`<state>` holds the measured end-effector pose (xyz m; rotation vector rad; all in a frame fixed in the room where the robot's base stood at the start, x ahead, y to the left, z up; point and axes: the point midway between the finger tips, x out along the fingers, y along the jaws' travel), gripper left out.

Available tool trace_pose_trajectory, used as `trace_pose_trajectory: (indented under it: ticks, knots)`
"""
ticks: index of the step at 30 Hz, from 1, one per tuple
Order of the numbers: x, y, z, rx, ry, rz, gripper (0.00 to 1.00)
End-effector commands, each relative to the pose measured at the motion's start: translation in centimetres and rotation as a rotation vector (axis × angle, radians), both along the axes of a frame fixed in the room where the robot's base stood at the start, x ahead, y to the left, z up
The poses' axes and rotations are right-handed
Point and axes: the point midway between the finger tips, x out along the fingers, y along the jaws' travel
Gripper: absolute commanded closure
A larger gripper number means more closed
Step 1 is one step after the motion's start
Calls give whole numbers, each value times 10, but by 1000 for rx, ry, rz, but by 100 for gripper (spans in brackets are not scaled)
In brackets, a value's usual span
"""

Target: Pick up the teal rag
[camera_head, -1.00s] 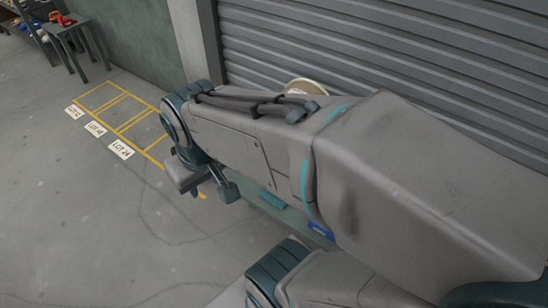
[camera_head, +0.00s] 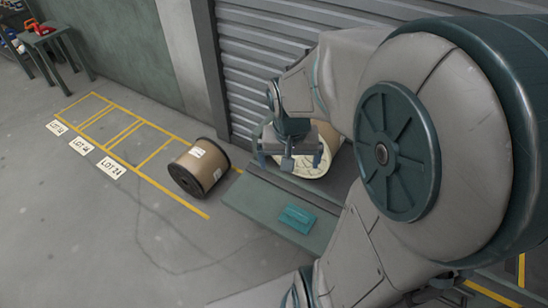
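The teal rag (camera_head: 298,218) lies flat on a low green-grey platform (camera_head: 257,197), right of the picture's middle and low. My gripper (camera_head: 290,163) hangs above and beyond the rag, in front of a large spool, and points down. Its two fingers are spread wide with nothing between them, so it is open and empty. It is apart from the rag, which is in full view.
A copper-coloured spool (camera_head: 194,166) lies on its side on the floor left of the platform. A larger spool (camera_head: 330,148) stands behind my gripper, partly hidden. Yellow floor bays, a stool (camera_head: 47,36) and a roller shutter (camera_head: 255,50) lie beyond. The floor front left is clear.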

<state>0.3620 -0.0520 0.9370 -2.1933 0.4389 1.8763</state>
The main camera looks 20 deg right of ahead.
Motion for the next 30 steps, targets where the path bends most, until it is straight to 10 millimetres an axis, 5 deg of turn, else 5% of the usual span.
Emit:
trace_pose_trajectory:
  ticks: [1, 12, 30]
  knots:
    - [9, -11, -36, 7, 23, -60, 0]
    - [49, -67, -196, 81, 99, -422, 0]
    - [55, -79, -305, 119, 119, -536, 0]
